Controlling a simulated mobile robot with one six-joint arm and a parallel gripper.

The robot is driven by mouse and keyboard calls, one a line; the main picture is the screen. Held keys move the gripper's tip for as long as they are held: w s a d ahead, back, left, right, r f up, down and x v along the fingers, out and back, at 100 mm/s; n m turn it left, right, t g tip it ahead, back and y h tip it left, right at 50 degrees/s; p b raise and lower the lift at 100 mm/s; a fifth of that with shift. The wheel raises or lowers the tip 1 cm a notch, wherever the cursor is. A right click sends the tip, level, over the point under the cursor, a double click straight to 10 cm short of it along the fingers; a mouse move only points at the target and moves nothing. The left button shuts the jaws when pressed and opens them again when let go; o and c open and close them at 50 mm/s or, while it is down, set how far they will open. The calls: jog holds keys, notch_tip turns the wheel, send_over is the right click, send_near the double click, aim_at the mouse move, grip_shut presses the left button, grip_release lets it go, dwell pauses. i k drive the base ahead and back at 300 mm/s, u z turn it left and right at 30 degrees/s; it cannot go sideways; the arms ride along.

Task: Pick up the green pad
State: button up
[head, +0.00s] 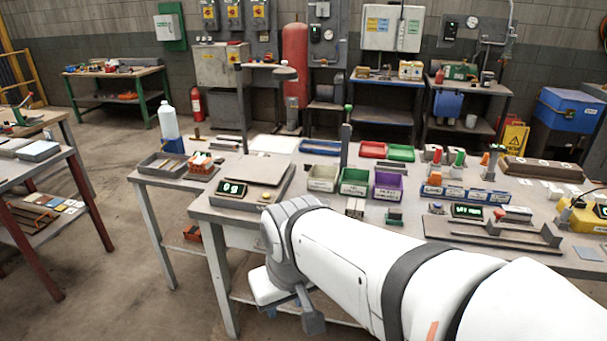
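I cannot pick out the green pad with certainty. A small block with a green edge (394,216) lies on the workbench right of centre, but it is too small to identify. My white arm reaches in from the lower right across the front of the bench. Its wrist is bent down at the bench's front edge, left of centre. My gripper (306,312) hangs low there, partly hidden by the wrist. It is apart from the small green-edged block, and whether its fingers are open or shut does not show.
The workbench (300,213) is crowded. It holds a scale (255,170), a green bin (354,181), a purple bin (388,185), a white bin (323,178) and a grey fixture (490,232). A thin post (345,145) stands behind the bins. Open floor lies at left.

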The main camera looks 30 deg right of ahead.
aim_at(393, 218)
jog(key=z, duration=0.5)
jog(key=i, duration=1.15)
jog(key=z, duration=0.85)
jog(key=k, duration=0.8)
jog(key=z, duration=0.15)
jog(key=i, duration=0.85)
jog(key=u, duration=0.1)
